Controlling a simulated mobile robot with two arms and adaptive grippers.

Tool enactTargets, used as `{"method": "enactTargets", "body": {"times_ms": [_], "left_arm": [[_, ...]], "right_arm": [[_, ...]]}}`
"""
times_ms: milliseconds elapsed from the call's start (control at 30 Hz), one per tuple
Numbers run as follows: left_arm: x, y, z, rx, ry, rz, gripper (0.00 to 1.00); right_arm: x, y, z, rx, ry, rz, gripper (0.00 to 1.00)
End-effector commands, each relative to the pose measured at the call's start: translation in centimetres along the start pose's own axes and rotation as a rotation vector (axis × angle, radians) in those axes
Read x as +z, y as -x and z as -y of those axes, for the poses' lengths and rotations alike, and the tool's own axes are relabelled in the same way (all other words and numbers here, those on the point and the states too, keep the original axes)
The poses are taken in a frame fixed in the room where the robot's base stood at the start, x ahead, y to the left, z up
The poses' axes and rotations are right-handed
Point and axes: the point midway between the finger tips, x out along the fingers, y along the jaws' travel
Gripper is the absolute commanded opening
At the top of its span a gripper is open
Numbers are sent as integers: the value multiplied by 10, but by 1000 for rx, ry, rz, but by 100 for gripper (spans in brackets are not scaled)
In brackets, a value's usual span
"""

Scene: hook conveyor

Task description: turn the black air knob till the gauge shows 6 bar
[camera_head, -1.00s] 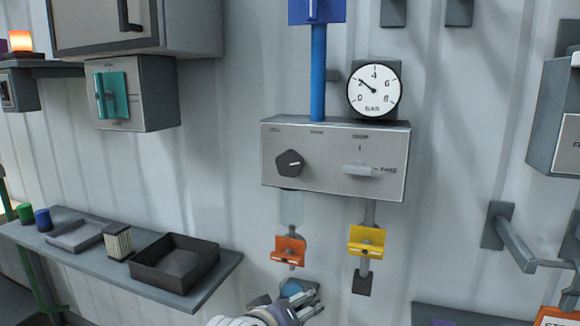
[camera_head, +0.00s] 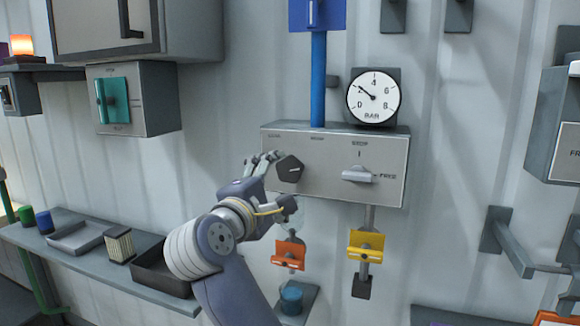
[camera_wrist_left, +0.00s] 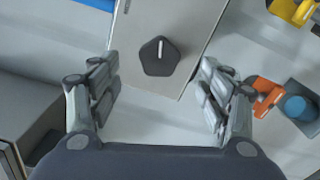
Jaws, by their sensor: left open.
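The black air knob (camera_head: 290,169) is a five-sided knob on the left of the grey panel (camera_head: 325,165). In the wrist view the knob (camera_wrist_left: 159,57) shows a white mark pointing up in the picture. The round white gauge (camera_head: 374,97) sits above the panel, and its needle points up and left, near the 2. My left gripper (camera_head: 277,182) is open at the knob, partly beside it in the head view. In the wrist view the knob lies between its spread fingers (camera_wrist_left: 158,82), near the tips, with a gap on both sides. My right gripper is not in view.
A grey lever switch (camera_head: 358,174) sits right of the knob. Orange (camera_head: 288,254) and yellow (camera_head: 366,245) valve handles hang below the panel, with a blue knob (camera_head: 291,299) lower. A shelf with trays (camera_head: 85,236) is left. A blue pipe (camera_head: 318,75) rises above.

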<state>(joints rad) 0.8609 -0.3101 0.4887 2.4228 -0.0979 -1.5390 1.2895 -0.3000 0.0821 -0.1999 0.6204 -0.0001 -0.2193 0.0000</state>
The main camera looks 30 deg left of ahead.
Motion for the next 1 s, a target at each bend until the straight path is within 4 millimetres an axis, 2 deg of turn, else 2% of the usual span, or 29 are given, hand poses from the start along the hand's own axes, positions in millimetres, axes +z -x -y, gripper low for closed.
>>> {"method": "enactTargets", "body": {"times_ms": [200, 400, 567, 833, 1000], "left_arm": [[0, -43, -1, -5, -3, 0, 71], [0, -69, -1, -3, -3, 0, 71], [0, -77, 0, -1, -2, 0, 71], [0, -78, 0, 0, -2, 0, 71], [0, -78, 0, 0, -3, 0, 33]], "right_arm": [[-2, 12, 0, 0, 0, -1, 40], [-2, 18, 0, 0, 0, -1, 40], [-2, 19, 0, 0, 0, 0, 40], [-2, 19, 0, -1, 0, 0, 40], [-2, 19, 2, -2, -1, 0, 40]]}}
